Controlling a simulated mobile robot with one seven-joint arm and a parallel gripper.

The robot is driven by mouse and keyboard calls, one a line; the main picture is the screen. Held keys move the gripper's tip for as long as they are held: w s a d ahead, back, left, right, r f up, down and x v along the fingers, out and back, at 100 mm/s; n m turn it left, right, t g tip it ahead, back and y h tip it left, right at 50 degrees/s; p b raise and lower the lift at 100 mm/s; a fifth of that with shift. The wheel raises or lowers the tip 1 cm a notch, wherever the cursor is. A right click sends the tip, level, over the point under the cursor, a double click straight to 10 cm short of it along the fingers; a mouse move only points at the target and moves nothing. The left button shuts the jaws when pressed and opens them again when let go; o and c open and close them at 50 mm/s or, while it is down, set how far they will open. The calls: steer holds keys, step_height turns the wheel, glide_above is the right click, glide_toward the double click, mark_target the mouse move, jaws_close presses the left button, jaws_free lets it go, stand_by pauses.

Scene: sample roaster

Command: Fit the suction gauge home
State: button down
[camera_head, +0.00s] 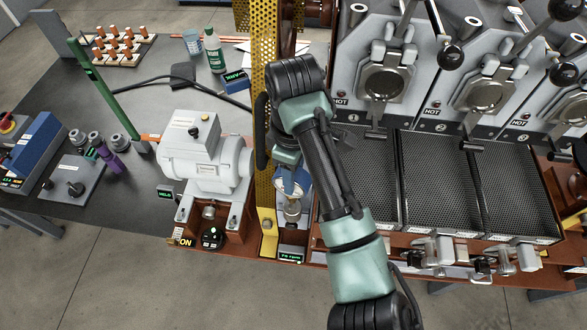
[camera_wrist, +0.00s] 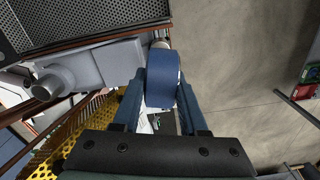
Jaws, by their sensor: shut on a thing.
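The suction gauge, a short blue round body (camera_wrist: 162,80), is between the fingers of my gripper (camera_wrist: 163,98) in the wrist view. In the head view its blue and pale face (camera_head: 292,184) shows just below my gripper (camera_head: 288,160), beside the yellow perforated guard. My gripper is shut on the gauge. A small silver fitting (camera_head: 293,211) is just below the gauge in the head view. A pale round metal end (camera_wrist: 160,44) shows at the gauge's far edge in the wrist view. I cannot tell whether the gauge is seated or only touching.
The yellow perforated guard (camera_head: 265,95) stands close left of my gripper. A white motor (camera_head: 205,160) is further left. Mesh cooling trays (camera_head: 430,185) lie to the right below hot roaster heads (camera_head: 385,85). A grey cylindrical part (camera_wrist: 90,72) runs close beside my fingers.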

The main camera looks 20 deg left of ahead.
steer(key=shift+f, duration=0.6)
steer(key=shift+p, duration=0.55)
stand_by(1.4)
steer(key=shift+f+b, duration=1.35)
steer(key=shift+f, duration=0.95)
steer(key=shift+c, duration=1.8)
jaws_free()
steer(key=shift+r, duration=0.1)
step_height(320, 180, up, 13)
steer(key=p, duration=0.2)
steer(key=shift+p, duration=0.35)
